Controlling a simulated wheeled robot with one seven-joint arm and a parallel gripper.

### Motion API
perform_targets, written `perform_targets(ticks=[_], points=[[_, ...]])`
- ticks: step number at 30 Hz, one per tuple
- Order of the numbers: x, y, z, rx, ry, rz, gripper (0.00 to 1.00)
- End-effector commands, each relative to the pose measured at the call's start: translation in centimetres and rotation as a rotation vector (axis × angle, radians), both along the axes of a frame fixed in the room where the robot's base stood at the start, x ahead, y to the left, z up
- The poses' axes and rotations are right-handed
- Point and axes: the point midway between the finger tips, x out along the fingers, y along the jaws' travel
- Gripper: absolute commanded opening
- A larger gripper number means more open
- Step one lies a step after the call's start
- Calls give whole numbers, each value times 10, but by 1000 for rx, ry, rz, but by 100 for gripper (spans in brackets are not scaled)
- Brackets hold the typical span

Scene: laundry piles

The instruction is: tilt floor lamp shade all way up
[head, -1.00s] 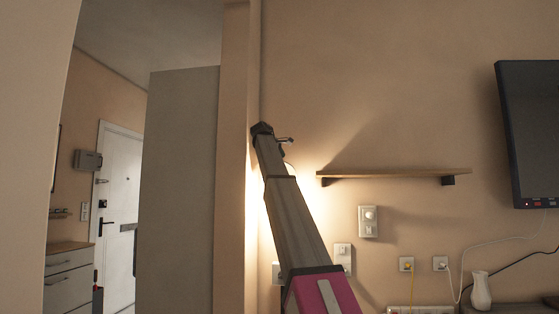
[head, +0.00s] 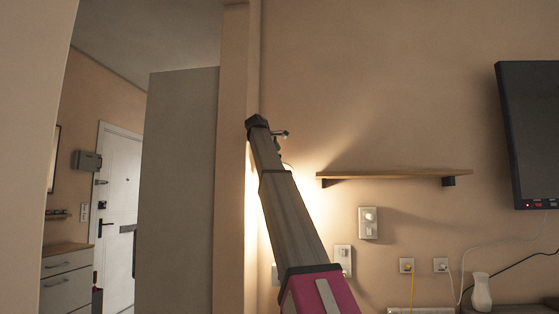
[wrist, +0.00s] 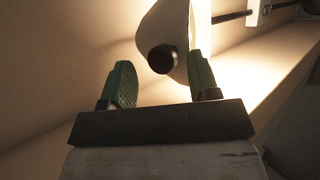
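The floor lamp's white shade (wrist: 166,30) is at the top middle of the wrist view, lit from inside, with a dark round knob or end (wrist: 161,59) facing me. My gripper (wrist: 159,62) has two green fingers spread apart. The shade's lower part appears in front of and between the fingertips, its right edge close to the right finger. I cannot tell whether they touch. In the head view my arm hides most of the lamp; its glow shows on the wall beside the arm. The lamp's pole (wrist: 232,16) seems to run to the upper right in the wrist view.
A wooden wall shelf (head: 395,174) is right of my arm, with switches (head: 368,222) below it. A wall corner (head: 232,150) stands close on the left.

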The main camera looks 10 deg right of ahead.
Motion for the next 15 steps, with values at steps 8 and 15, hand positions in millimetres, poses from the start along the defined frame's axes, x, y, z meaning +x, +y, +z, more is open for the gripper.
perform_targets(ticks=[8, 15], points=[[-30, 28, 26, 2, 7, -2, 56], [-41, 38, 33, 2, 11, -4, 56]])
